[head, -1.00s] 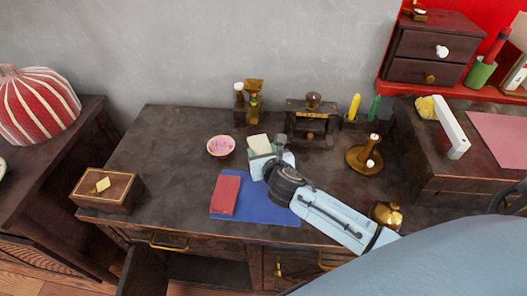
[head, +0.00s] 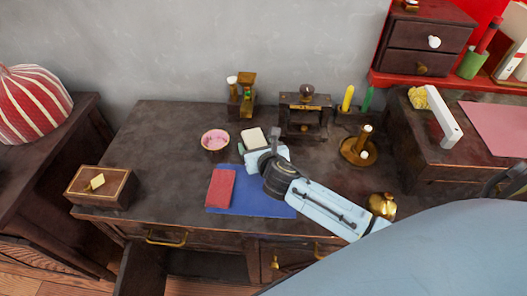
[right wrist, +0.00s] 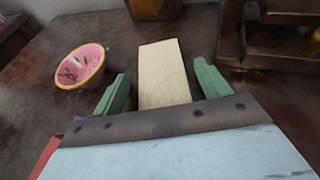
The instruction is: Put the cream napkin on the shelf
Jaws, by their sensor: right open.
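The cream napkin (head: 254,137) lies on the dark wooden desk, just beyond the tip of my right gripper (head: 259,156). In the right wrist view the napkin (right wrist: 165,72) is a pale, flat rectangle pointing away from me. There the right gripper (right wrist: 161,88) is open, with one green finger on either side of the napkin's near end. Its near edge is hidden behind the gripper body. I cannot tell whether the fingers touch it. A red shelf (head: 455,84) runs along the wall at upper right. My left gripper is not in view.
A pink bowl (head: 215,140) stands left of the napkin. A small wooden stand (head: 304,122) and a brass candle holder (head: 357,151) are to the right. A red book (head: 220,188) lies on a blue mat (head: 257,203) in front. A wooden box (head: 101,187) sits at the left.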

